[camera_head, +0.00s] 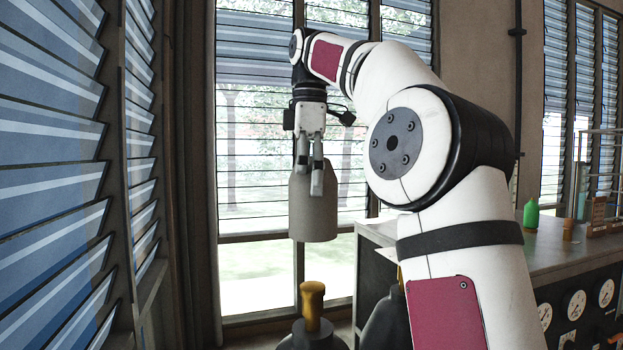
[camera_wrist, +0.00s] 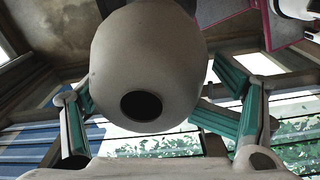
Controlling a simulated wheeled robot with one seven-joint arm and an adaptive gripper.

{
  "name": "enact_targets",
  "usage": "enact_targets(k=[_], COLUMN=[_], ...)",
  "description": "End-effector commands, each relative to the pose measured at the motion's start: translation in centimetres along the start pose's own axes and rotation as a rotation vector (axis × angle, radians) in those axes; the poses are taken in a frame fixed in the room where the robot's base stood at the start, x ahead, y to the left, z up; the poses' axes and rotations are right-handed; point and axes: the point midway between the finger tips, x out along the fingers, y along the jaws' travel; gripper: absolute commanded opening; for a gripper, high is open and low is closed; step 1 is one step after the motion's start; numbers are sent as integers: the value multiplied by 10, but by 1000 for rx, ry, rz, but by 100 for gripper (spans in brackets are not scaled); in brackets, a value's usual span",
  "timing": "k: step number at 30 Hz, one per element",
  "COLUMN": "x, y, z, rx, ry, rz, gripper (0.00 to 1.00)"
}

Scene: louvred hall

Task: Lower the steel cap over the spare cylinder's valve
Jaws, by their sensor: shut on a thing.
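The steel cap (camera_head: 314,218) is a grey, shouldered cylinder hanging upright from my gripper (camera_head: 309,178), whose fingers are shut on its upper part. In the wrist view the cap (camera_wrist: 150,55) fills the upper middle and shows a round dark hole. The brass valve (camera_head: 312,302) stands upright on the dark spare cylinder (camera_head: 312,340) at the bottom of the head view. The cap is above the valve in the picture, with a clear gap between them. I cannot tell their alignment in depth. The cap's underside is hidden.
A second dark cylinder (camera_head: 385,318) stands to the right, partly behind my arm. A bench (camera_head: 560,255) with gauges on its front carries a green bottle (camera_head: 531,214) and a small brown object (camera_head: 568,229). Louvred windows (camera_head: 50,180) and a dark curtain (camera_head: 185,150) are at left.

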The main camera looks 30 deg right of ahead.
Motion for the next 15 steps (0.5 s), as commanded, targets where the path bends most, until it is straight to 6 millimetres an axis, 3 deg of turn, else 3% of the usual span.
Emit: enact_targets(k=[15], x=[56], y=[-3], z=[2], rx=[0], ry=[0], rz=[-1], gripper=[19])
